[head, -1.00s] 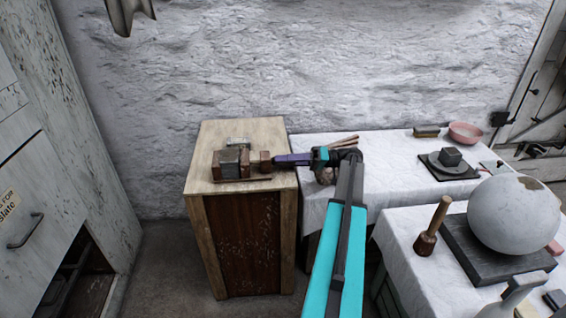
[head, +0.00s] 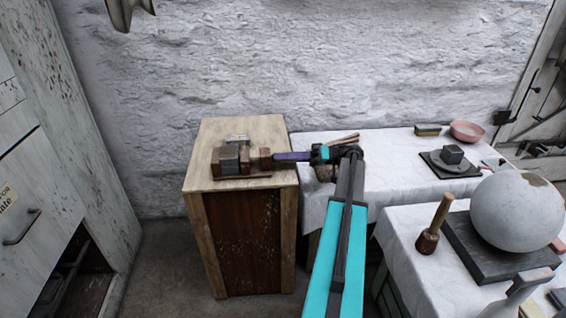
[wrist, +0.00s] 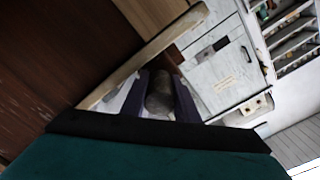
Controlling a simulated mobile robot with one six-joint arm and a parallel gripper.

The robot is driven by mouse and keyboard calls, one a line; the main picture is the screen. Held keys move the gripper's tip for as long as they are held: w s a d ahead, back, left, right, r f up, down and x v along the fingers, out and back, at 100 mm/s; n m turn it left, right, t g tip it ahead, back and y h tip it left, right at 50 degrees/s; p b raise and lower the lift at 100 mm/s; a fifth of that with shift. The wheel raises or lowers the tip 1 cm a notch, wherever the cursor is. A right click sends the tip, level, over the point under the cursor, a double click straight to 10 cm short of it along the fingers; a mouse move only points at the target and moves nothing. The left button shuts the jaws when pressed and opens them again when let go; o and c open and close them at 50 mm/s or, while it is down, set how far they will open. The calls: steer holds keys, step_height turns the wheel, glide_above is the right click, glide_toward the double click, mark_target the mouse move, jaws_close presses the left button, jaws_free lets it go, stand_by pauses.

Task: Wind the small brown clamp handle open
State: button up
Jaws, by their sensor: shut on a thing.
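The clamp (head: 229,160), brown with a grey block, lies on top of the wooden cabinet. Its small brown handle (head: 265,158) is on its right side, facing my arm. My gripper (head: 274,157) reaches in from the right, level with the handle, its purple fingers shut on it. In the wrist view, the two purple fingers (wrist: 162,80) stand on either side of a rounded grey-brown piece (wrist: 160,98), which I take for the handle. The fingers hide part of the handle in the head view.
The wooden cabinet (head: 240,240) stands against the rough white wall. A small pale item (head: 237,138) lies behind the clamp. To the right are white-covered tables (head: 400,150) with a pink bowl (head: 467,131), a mallet (head: 434,225) and a large plaster sphere (head: 517,212).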

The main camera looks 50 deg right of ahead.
steer(key=shift+f+n+b, duration=0.2)
steer(key=shift+n+b, duration=0.8)
steer(key=shift+b, duration=0.2)
steer(key=shift+r+n, duration=0.15)
steer(key=shift+n, duration=0.15)
steer(key=o, duration=0.8)
steer(key=shift+s+d, duration=0.1)
steer(key=shift+d, duration=0.1)
